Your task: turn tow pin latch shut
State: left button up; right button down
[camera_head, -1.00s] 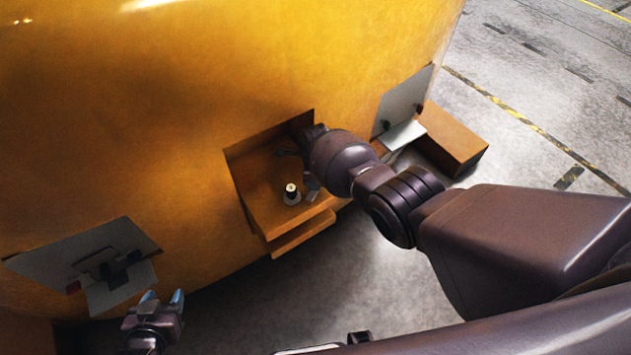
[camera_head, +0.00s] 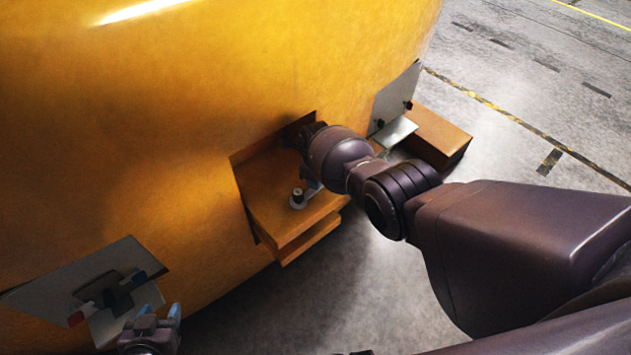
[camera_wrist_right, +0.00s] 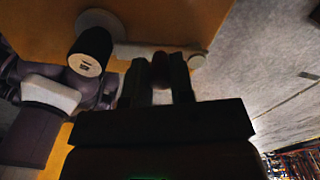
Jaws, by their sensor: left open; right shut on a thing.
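The tow pin (camera_head: 298,194) is a short dark upright cylinder on a pale round base in the orange recess. In the right wrist view, the dark pin (camera_wrist_right: 92,48) stands at the upper left. The pale bar of the tow pin latch (camera_wrist_right: 140,49) runs rightward from near it to a rounded end. My right gripper (camera_wrist_right: 160,78) is shut on the latch's reddish handle (camera_wrist_right: 160,66). My own arm mostly hides that gripper in the head view. My left gripper (camera_head: 157,311) is open and empty at the lower left, in front of a grey plate.
The orange casting (camera_head: 240,80) fills the left and centre. A grey bracket plate with dark fittings (camera_head: 90,283) is on its lower left side, and another plate (camera_head: 397,98) is at the right. An orange block (camera_head: 432,137) lies beyond it. Grey floor (camera_head: 540,110) is open at the right.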

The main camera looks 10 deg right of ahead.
jog(key=shift+w+a+m, duration=0.1)
jog(key=shift+m, duration=0.4)
dwell(0.3)
jog(key=c, duration=1)
grip_release()
